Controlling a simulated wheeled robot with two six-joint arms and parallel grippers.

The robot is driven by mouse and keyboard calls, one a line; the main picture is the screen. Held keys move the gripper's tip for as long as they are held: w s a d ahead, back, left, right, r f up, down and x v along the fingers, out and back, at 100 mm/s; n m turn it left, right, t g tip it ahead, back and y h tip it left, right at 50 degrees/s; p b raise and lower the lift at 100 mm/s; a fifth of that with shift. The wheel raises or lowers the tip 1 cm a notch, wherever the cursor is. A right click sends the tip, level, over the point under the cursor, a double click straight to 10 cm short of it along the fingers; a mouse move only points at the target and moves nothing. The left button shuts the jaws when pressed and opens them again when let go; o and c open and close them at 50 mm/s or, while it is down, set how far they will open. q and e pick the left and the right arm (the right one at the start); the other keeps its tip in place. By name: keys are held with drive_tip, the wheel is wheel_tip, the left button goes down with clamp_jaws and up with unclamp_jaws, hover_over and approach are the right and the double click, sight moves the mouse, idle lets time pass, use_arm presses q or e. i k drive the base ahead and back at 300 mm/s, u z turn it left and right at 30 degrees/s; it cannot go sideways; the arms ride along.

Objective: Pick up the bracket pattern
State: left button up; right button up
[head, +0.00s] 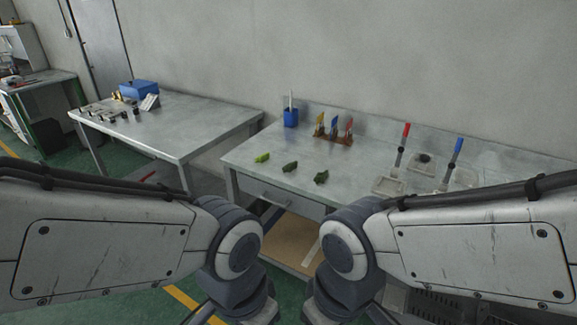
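Three small green pieces lie in a row on the right workbench (250,157): a bright green one (262,158), a dark green one (290,167) and another dark green one (321,177). They look like wax patterns, but they are too small here to tell which is the bracket pattern. They lie apart from each other near the bench's front left edge. My two arms come in from the sides and bend downward in front of the bench. Both grippers are below the frame, out of sight.
A blue cup (291,118) and a brown rack (334,135) of coloured tools stand at the back. Red-handled (402,142) and blue-handled (453,158) tools stand by pale trays (389,186) at right. The left table (185,125) holds a blue box (138,90) and metal parts.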

sight(261, 157)
drive_tip(key=u, duration=0.45)
drive_tip(key=k, duration=0.55)
drive_tip(key=u, duration=0.05)
drive_tip(key=i, duration=0.35)
drive_tip(key=z, duration=0.95)
drive_tip(key=i, duration=1.3)
drive_tip(key=u, duration=0.5)
drive_tip(key=i, duration=0.6)
drive_tip(key=u, duration=1.1)
drive_tip(key=i, duration=0.25)
drive_tip(key=u, duration=0.2)
